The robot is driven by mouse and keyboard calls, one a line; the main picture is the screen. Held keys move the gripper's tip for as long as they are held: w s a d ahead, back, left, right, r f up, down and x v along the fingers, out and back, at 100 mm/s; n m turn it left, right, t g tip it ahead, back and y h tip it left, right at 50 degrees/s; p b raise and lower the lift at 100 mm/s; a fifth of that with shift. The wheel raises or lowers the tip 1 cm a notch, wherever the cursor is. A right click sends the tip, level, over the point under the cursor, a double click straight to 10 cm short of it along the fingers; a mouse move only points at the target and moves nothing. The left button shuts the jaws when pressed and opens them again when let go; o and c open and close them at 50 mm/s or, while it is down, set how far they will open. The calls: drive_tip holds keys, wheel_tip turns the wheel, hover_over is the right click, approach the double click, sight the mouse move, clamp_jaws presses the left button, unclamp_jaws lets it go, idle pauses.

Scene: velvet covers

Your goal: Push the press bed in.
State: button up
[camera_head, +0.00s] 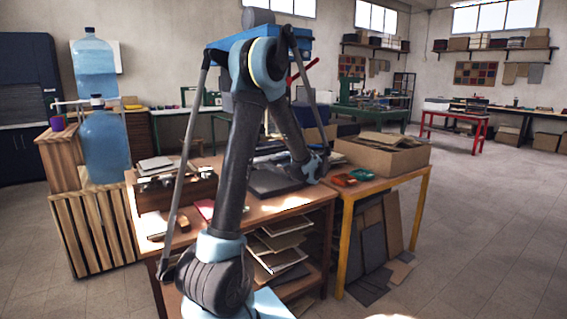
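A flat dark grey slab that looks like the press bed (272,184) lies on the wooden table, sticking out toward me. My arm crosses in front of it and hides part of it. A blue machine head (228,41) with a grey cylinder on top and a red lever (304,71) shows behind my arm; it looks like part of the press. My arm rises from the lower middle, bends at the top and comes down on the right of the slab. Its end, my gripper (320,168), is low near the slab's right edge. I cannot make out the fingers or whether they touch it.
The wooden table (290,203) holds a wooden box (176,190) at left. An open cardboard box (385,158) and small red and green items stand on the yellow-legged table at right. Water bottles (105,143) stand at left. The floor (470,240) at right is clear.

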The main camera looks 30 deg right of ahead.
drive_tip(key=shift+s, duration=0.1)
drive_tip(key=v, duration=1.1)
drive_tip(key=shift+s, duration=0.35)
